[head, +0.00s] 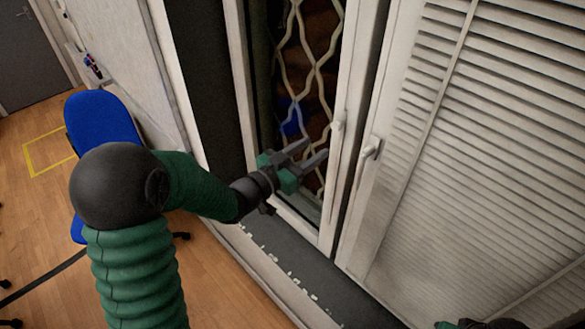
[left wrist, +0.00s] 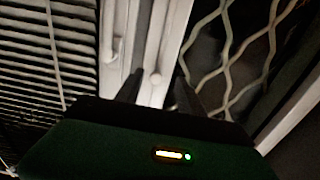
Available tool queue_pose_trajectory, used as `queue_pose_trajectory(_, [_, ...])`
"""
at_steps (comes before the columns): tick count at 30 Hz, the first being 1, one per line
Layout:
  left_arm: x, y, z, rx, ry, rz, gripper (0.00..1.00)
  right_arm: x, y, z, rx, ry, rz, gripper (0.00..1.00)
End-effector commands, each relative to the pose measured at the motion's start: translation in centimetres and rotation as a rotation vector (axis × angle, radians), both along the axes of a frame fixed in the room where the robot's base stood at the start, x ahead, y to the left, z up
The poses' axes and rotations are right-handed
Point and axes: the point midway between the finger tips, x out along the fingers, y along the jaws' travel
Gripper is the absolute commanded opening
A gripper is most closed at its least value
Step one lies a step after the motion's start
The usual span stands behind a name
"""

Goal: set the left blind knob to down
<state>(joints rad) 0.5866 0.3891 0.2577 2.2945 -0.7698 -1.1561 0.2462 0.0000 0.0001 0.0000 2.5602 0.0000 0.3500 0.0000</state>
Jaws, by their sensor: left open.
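A small white knob (head: 337,126) sits on the white frame of the left window, beside the lattice. In the left wrist view the knob (left wrist: 155,79) shows between my two fingertips. My left gripper (head: 316,149) is open and empty, its fingers pointing at that frame just left of and below the knob. I cannot tell whether a finger touches the frame; the knob appears free. A second white handle (head: 371,149) is on the right window frame, and it also shows in the left wrist view (left wrist: 117,49). Which way the knob is set is unclear.
White slatted blinds (head: 500,130) cover the right window. A metal lattice (head: 318,60) fills the left one. A dark sill (head: 300,262) runs below. A blue chair (head: 102,118) stands at the left. Dark and green parts, possibly my right gripper, show at the bottom right edge.

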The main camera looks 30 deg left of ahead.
Motion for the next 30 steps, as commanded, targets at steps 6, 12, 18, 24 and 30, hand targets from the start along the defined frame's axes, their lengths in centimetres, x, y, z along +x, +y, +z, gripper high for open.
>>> queue_pose_trajectory(6, [-5.1,2.0,-0.3,0.002,-0.002,0.002,0.46,0.0,0.0,-1.8,0.000,0.000,0.000,0.37])
queue_pose_trajectory(12, [-6.9,2.6,-0.1,-0.001,0.000,-0.001,0.46,0.0,0.0,-2.0,0.000,0.000,0.000,0.37])
queue_pose_trajectory(18, [-7.0,2.6,-0.1,-0.002,0.002,-0.002,0.46,0.0,0.0,-2.0,0.000,0.000,0.000,0.37])
queue_pose_trajectory(24, [-7.4,2.5,0.5,-0.002,0.006,-0.005,0.46,0.0,0.0,-1.1,0.000,0.000,0.000,0.37])
queue_pose_trajectory(30, [-8.8,2.8,2.2,-0.002,0.009,-0.010,0.46,0.0,0.0,1.0,0.000,0.000,0.000,0.37])
